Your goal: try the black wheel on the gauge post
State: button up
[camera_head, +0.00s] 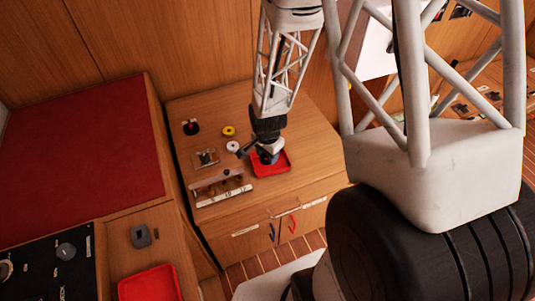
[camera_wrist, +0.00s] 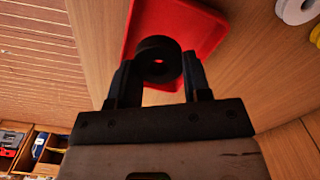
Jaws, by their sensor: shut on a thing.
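The black wheel (camera_wrist: 158,44) is a thick dark ring with a round centre hole, and red shows through the hole. My gripper (camera_wrist: 159,75) is shut on it, with one finger on each side. The wheel is over the red tray (camera_wrist: 205,22); whether it touches the tray I cannot tell. In the head view my gripper (camera_head: 267,156) is at the red tray (camera_head: 284,168) on the wooden cabinet top, and the wheel is small and dark there. I cannot surely pick out the gauge post; a small dark stand with a red part (camera_head: 191,127) is at the back left.
A yellow ring (camera_head: 228,131) and a white ring (camera_head: 232,147) lie left of my gripper. A small metal fixture (camera_head: 206,158) and a low rack (camera_head: 217,179) stand further left. A second red tray (camera_head: 150,284) is at the bottom left. Bare wood lies right of the tray.

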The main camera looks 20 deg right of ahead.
aim_at(190, 123)
jog(key=w+a, duration=0.2)
jog(key=w, duration=0.3)
jog(key=w+a+r+n, duration=0.1)
jog(key=w+a, duration=0.2)
jog(key=w, duration=0.2)
jog(key=w+a+r+n, duration=0.1)
jog(key=w+a, duration=0.1)
jog(key=w, duration=0.3)
jog(key=shift+w+a+r, duration=0.1)
jog(key=shift+w+a, duration=0.15)
jog(key=shift+a, duration=0.05)
jog(key=shift+w+a+r+n, duration=0.55)
jog(key=shift+w+a, duration=1.65)
jog(key=shift+w, duration=0.1)
jog(key=shift+w+a+r+n, duration=0.55)
jog(key=shift+w+a+n, duration=0.05)
jog(key=shift+w+a, duration=1.7)
jog(key=shift+w+a+r+n, duration=0.55)
jog(key=shift+w+a, duration=1.55)
jog(key=shift+w, duration=0.25)
jog(key=shift+f, duration=0.2)
jog(key=shift+f, duration=2.1)
jog(key=shift+f, duration=1.4)
jog(key=o, duration=1)
jog(key=shift+r, duration=0.15)
